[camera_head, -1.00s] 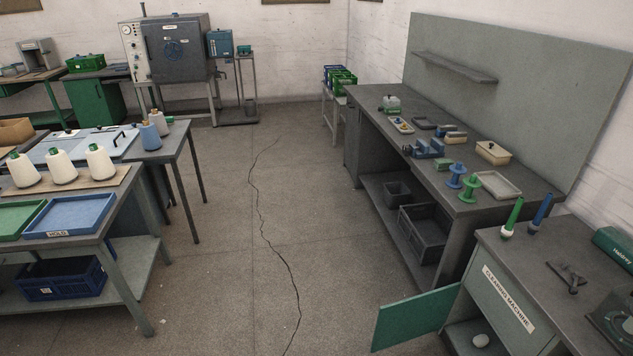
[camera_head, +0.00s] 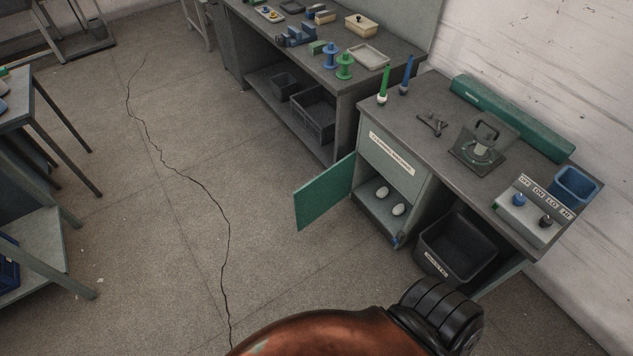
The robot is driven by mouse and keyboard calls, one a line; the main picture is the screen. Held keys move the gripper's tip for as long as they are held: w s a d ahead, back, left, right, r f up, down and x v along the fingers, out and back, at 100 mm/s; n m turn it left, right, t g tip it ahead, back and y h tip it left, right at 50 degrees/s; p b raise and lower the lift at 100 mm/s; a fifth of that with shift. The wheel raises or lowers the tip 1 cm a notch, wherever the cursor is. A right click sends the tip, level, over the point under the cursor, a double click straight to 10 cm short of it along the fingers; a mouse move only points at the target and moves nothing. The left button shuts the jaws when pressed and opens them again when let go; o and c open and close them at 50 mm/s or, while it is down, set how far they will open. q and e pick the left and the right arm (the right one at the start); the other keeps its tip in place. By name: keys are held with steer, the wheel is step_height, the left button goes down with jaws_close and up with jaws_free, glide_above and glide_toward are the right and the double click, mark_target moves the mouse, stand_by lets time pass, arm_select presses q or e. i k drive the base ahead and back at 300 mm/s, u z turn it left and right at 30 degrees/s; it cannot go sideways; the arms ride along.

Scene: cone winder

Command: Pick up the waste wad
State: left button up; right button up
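Two small whitish rounded lumps, which look like waste wads, lie inside the open lower compartment of the cleaning machine cabinet (camera_head: 378,150). One wad (camera_head: 382,192) lies farther back to the left and the other wad (camera_head: 398,209) lies nearer to the right. They are close together but look apart. I cannot tell which of them the task names. The green door (camera_head: 325,192) of the compartment stands open to the left. Neither gripper is in view; only a link of my arm shows at the bottom edge.
A black bin (camera_head: 456,248) stands right of the compartment under the bench top. A small blue part (camera_head: 397,240) sits at the compartment's front lower corner. A control box (camera_head: 530,215) and a blue container (camera_head: 574,188) are on top.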

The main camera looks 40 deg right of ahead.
mark_target(398, 208)
steer(key=z, duration=0.05)
steer(key=i, duration=3.65)
steer(key=u, duration=5.75)
steer(key=i, duration=0.1)
steer(key=u, duration=0.6)
